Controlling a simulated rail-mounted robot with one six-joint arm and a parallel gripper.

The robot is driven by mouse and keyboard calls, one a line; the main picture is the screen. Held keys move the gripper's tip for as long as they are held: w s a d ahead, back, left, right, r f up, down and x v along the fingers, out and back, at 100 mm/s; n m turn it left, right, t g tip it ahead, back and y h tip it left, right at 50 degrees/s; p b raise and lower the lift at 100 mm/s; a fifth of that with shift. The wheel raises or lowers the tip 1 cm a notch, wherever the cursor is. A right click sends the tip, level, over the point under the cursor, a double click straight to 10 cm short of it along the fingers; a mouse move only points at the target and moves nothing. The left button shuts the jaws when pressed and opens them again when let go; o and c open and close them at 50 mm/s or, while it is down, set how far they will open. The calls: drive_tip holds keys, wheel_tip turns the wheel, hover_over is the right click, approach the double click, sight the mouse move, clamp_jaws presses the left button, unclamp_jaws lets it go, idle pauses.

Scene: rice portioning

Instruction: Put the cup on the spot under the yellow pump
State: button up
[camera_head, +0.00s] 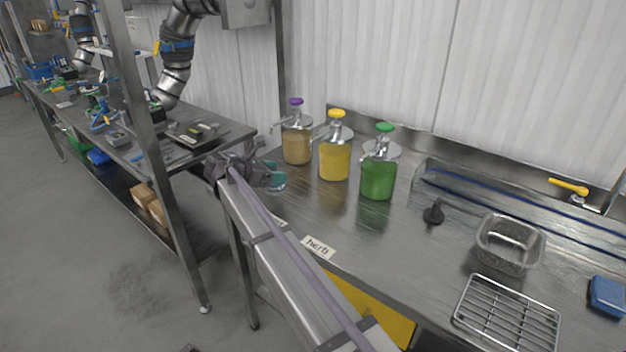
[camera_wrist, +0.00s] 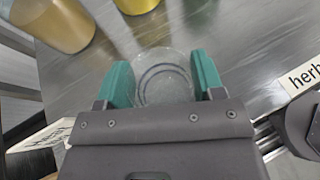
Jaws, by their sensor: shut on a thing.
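My gripper (camera_head: 268,176) is low over the left end of the steel counter, in front of the purple-topped pump. In the wrist view its teal fingers (camera_wrist: 164,84) are closed on the sides of a clear round cup (camera_wrist: 163,68). The cup is hard to make out in the head view. I cannot tell whether it touches the counter. The yellow-topped pump (camera_head: 335,158) stands behind and to the right of my gripper, its spout facing the front left. The bottom of its yellow jar (camera_wrist: 137,4) shows at the top of the wrist view. No cup is under its spout.
The purple-topped pump (camera_head: 297,145) and green-topped pump (camera_head: 378,178) flank the yellow one. A "herb" label (camera_head: 318,246) lies at the front edge.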

drive_tip(key=b+x, duration=0.1)
drive_tip(key=x, duration=0.3)
drive_tip(key=b+x, duration=0.1)
drive_tip(key=x, duration=0.3)
drive_tip(key=r+b+x, duration=0.1)
drive_tip(key=b+x, duration=0.1)
drive_tip(key=x, duration=0.3)
drive_tip(key=shift+d+r, duration=0.1)
drive_tip(key=shift+d, duration=0.1)
drive_tip(key=shift+a, duration=0.1)
drive_tip(key=shift+r, duration=0.15)
drive_tip(key=shift+f, duration=0.3)
drive_tip(key=o, duration=1)
drive_tip(key=shift+r, duration=0.15)
